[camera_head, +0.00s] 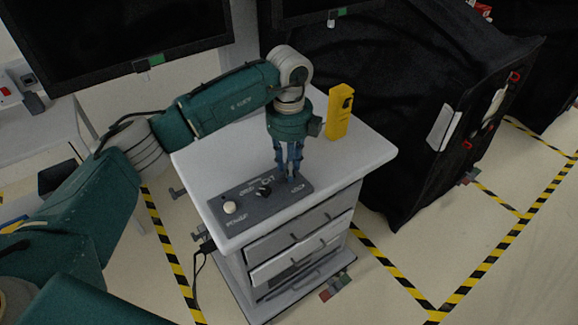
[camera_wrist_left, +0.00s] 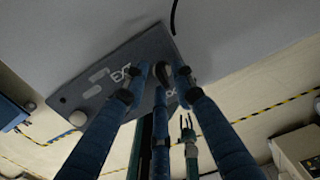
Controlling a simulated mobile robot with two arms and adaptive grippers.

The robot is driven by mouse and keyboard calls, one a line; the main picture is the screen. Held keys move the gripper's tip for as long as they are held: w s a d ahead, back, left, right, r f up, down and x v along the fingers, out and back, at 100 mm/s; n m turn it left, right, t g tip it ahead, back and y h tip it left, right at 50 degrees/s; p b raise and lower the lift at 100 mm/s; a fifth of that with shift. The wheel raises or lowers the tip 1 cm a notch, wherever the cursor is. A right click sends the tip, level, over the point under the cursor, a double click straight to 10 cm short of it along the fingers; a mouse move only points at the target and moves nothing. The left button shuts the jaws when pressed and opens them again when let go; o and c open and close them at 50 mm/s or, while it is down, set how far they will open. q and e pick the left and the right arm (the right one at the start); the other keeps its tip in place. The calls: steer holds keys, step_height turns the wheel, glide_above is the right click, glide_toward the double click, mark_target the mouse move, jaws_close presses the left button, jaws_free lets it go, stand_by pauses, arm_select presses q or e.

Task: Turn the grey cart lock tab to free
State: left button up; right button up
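The cart (camera_head: 368,158) has a light top with a dark grey panel (camera_head: 248,217) on it. The panel carries a white round knob (camera_head: 230,207), a black knob (camera_head: 263,191) and white lettering. My left gripper (camera_head: 290,180) points down at the panel's right end and hides the lock tab in the head view. In the left wrist view a dark tab (camera_wrist_left: 163,72) shows between the blue fingertips (camera_wrist_left: 162,80), which are apart around it. Whether they touch it I cannot tell. A small teal pronged shape (camera_wrist_left: 188,130), apparently my right gripper, shows lower down, too small to read.
A yellow box-like object (camera_head: 339,112) stands on the cart's back corner. A black-covered cart (camera_head: 400,100) stands behind to the right. Drawers (camera_head: 300,236) face the front right.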

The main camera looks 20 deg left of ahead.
arm_select(q)
steer(key=shift+s+f, duration=0.1)
step_height(320, 180, up, 12)
stand_by(0.6)
stand_by(0.4)
